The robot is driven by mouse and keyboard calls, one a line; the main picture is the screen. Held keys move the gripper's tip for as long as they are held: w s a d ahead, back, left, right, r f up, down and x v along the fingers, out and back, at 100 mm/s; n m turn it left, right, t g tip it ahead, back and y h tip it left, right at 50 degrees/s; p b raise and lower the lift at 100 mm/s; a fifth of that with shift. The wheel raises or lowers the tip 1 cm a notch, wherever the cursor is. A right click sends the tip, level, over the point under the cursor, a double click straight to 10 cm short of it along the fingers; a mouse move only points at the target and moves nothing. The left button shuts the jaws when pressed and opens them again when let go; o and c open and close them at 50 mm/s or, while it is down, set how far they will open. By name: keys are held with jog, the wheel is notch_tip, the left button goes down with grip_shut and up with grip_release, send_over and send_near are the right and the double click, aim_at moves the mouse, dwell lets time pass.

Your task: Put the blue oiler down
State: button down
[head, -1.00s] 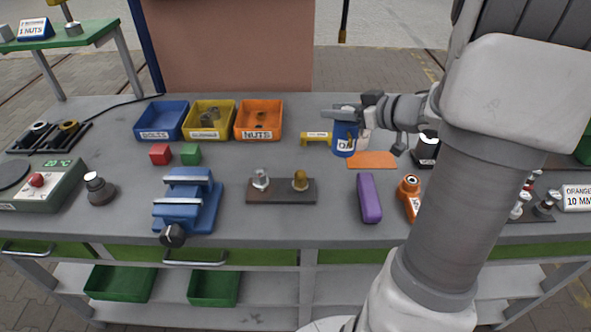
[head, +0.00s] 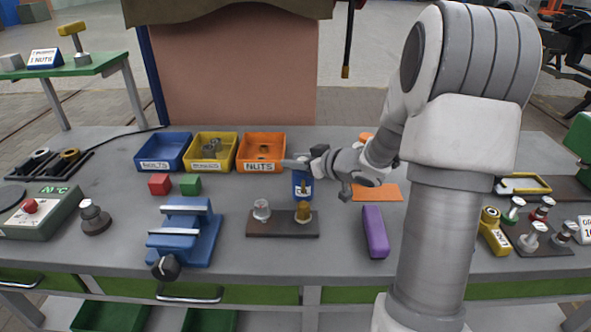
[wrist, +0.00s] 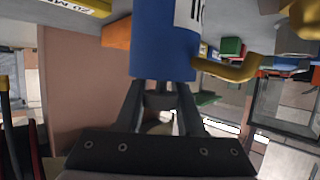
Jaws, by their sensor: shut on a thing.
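The blue oiler (head: 302,186) is upright in my gripper (head: 304,163), over the middle of the grey bench, just behind a dark plate with two studs. In the wrist view the oiler's blue body (wrist: 165,40), with part of a white label and a brass-coloured spout, lies between the fingers of my gripper (wrist: 160,88). The brass stud hides part of the oiler's lower end in the head view, so I cannot tell whether its base touches the bench. A flat orange mat (head: 377,192) lies to the right of the oiler.
The dark stud plate (head: 282,229) is close in front of the oiler. An orange nuts bin (head: 261,166) stands behind left, beside yellow and blue bins. A purple block (head: 375,232) lies front right. A blue vise (head: 186,232) stands left. My arm hides part of the right side.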

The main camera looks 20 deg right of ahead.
jog(key=shift+f, duration=0.8)
jog(key=shift+f, duration=0.1)
jog(key=c, duration=0.5)
grip_release()
jog(key=shift+r, duration=0.2)
jog(key=p+v, duration=0.2)
jog(key=v, duration=1)
jog(key=shift+s+f, duration=0.1)
jog(key=shift+f, duration=0.05)
